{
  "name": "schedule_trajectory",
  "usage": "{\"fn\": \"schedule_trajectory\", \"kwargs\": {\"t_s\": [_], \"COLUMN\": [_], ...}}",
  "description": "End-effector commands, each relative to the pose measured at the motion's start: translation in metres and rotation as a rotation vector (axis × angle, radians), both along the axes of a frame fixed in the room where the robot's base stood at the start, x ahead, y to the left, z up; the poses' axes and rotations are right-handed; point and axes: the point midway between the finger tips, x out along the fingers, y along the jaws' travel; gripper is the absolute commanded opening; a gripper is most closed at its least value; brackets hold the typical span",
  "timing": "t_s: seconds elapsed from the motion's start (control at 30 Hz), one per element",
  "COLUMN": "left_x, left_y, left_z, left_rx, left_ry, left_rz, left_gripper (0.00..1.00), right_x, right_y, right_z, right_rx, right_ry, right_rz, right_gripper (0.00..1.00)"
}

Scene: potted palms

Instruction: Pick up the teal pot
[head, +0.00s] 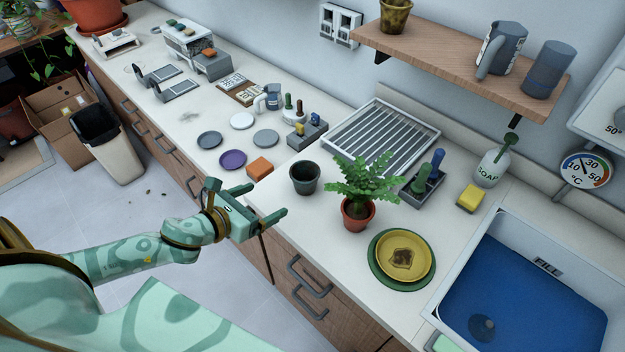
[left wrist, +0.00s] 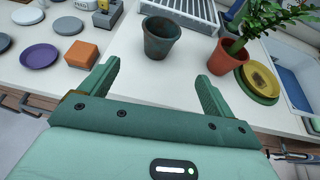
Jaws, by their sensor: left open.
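The teal pot (head: 305,178) is a small, dark, empty pot standing upright on the white counter near its front edge. In the left wrist view the teal pot (left wrist: 162,38) is ahead of the fingers and roughly centred between them, apart from both. My left gripper (head: 266,202) is open and empty, in front of the counter edge and to the left of the pot. Its two green fingers also show in the left wrist view (left wrist: 158,84). My right gripper is not in view.
A potted palm in a terracotta pot (head: 357,215) stands close right of the teal pot. An orange block (head: 260,168) and purple plate (head: 232,160) lie to its left. A dish rack (head: 378,140) is behind, a yellow plate (head: 403,277) and sink (head: 530,290) to the right.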

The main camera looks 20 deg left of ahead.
Motion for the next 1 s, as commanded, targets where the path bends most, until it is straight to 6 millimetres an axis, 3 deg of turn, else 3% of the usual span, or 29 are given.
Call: {"fn": "schedule_trajectory", "kwargs": {"t_s": [0.17, 0.43, 0.7, 1.0], "left_x": [0.023, 0.080, 0.103, 0.144], "left_y": [-0.006, -0.022, -0.029, -0.039], "left_z": [-0.009, -0.034, -0.043, -0.058], "left_rx": [0.022, 0.020, 0.018, 0.018], "left_ry": [-0.010, -0.008, -0.005, -0.004], "left_rz": [-0.008, -0.007, -0.007, -0.006], "left_gripper": [0.89, 0.89, 0.89, 0.89], "right_x": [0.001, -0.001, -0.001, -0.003], "right_y": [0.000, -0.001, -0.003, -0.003], "right_z": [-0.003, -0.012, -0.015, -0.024], "right_rx": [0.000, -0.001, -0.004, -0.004], "right_ry": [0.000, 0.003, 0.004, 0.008], "right_rz": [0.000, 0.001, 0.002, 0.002], "right_gripper": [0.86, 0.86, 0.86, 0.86]}}
